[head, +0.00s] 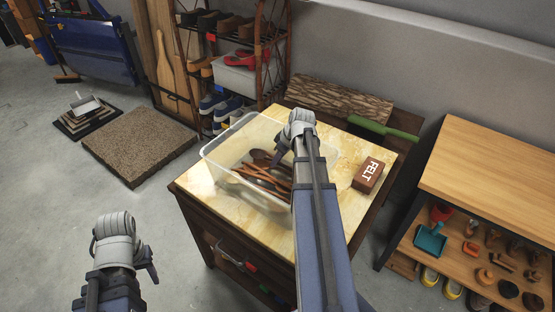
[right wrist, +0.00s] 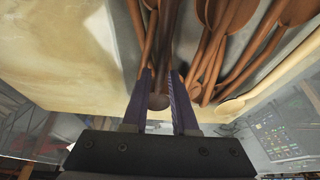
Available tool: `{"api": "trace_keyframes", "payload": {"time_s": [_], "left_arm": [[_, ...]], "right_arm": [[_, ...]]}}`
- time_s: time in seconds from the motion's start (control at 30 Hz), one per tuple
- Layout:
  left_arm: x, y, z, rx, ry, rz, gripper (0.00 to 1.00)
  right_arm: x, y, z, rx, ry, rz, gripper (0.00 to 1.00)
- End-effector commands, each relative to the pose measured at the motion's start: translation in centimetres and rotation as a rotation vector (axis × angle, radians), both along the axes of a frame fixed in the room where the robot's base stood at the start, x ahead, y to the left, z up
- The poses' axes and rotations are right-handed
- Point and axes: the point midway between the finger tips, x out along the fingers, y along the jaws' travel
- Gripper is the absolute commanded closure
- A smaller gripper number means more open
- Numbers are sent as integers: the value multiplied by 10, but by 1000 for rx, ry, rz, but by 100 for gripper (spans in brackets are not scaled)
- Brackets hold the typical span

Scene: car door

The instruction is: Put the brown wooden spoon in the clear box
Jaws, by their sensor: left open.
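The clear box (head: 222,153) stands on the table, with several brown wooden spoons (head: 262,182) in it. A dark brown spoon bowl (head: 261,155) shows beside my right gripper (head: 284,147), which reaches down over the box. In the right wrist view, a dark brown wooden handle (right wrist: 161,60) runs between the fingers of my right gripper (right wrist: 160,78), its rounded end (right wrist: 159,102) nearest me. The fingers stand close on either side; whether they grip it is unclear. My arm hides part of the box. My left gripper (head: 149,262) is open and empty, well left of the table.
A brown FELT block (head: 369,174) lies right of the box. A green-handled tool (head: 383,129) lies behind it. A wooden workbench (head: 495,160) stands at the right, a shoe rack (head: 232,65) behind.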

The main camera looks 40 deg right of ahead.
Motion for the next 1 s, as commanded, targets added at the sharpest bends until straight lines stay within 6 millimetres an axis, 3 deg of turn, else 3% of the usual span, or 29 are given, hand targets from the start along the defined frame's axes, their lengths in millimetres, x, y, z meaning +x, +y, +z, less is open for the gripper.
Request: {"api": "trace_keyframes", "payload": {"time_s": [0.17,0.57,0.77,1.0], "left_arm": [[0,0,0,0,0,0,53],[0,0,5,0,0,0,53],[0,0,21,0,0,0,53],[0,0,54,0,0,1,53]], "right_arm": [[0,0,0,0,0,0,53],[0,0,5,0,0,0,53],[-6,-1,21,0,0,0,53],[-18,-5,54,0,0,-1,53]]}}
